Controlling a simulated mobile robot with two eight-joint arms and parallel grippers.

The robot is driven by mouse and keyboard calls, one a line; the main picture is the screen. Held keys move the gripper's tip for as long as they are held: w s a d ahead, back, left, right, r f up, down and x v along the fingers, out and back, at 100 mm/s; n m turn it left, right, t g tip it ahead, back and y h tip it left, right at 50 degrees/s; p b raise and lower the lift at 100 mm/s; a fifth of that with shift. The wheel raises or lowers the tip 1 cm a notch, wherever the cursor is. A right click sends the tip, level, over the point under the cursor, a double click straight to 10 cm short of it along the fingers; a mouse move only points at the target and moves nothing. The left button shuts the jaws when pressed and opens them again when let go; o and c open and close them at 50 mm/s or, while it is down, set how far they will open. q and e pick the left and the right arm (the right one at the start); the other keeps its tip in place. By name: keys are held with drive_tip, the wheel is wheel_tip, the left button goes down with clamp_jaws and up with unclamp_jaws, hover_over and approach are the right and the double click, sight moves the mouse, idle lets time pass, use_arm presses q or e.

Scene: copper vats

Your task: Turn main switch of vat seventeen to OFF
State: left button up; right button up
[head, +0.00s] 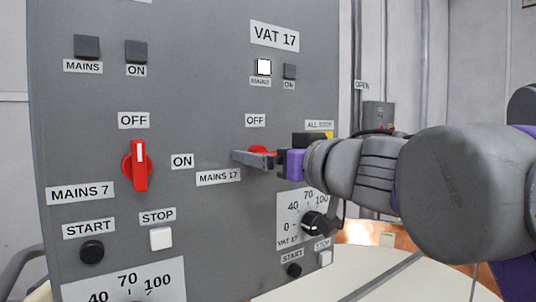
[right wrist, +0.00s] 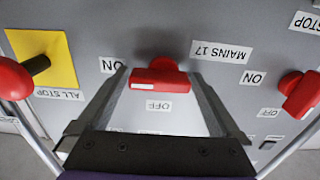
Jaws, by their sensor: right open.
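The red MAINS 17 switch (head: 258,149) is on the grey panel under the VAT 17 label (head: 275,37). My right gripper (head: 250,158) hides most of it in the head view. In the upside-down right wrist view, the switch (right wrist: 160,77) lies between the tips of my open right gripper (right wrist: 160,80). Its handle lies crosswise, with its white mark at the end towards the ON label (right wrist: 110,65). The OFF label (right wrist: 153,105) is to the handle's side. I cannot tell whether the fingers touch the switch. My left gripper is not in view.
The red MAINS 7 switch (head: 140,166) stands upright towards OFF at the left. The VAT 17 mains lamp (head: 264,67) is white. A black dial knob (head: 316,223) is below my gripper. A red ALL STOP button (right wrist: 14,78) on a yellow plate is close beside it.

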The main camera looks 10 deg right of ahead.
drive_tip(key=c, duration=1.2)
drive_tip(key=shift+o, duration=0.2)
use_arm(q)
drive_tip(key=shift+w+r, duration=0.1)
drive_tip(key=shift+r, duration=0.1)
use_arm(e)
drive_tip(key=shift+n, duration=0.4)
drive_tip(key=n+p, duration=0.1)
drive_tip(key=n, duration=0.1)
drive_tip(key=shift+r+n, duration=0.15)
drive_tip(key=shift+n, duration=0.25)
drive_tip(key=n+p, duration=0.1)
drive_tip(key=n, duration=0.4)
drive_tip(key=shift+a, duration=0.2)
drive_tip(key=n+p, duration=0.1)
drive_tip(key=n, duration=0.4)
drive_tip(key=shift+s+a, duration=0.1)
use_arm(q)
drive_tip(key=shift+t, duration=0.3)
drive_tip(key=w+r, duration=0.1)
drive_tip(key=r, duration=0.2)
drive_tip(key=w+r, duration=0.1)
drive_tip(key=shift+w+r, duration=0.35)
use_arm(e)
drive_tip(key=n, duration=0.4)
drive_tip(key=shift+n, duration=0.3)
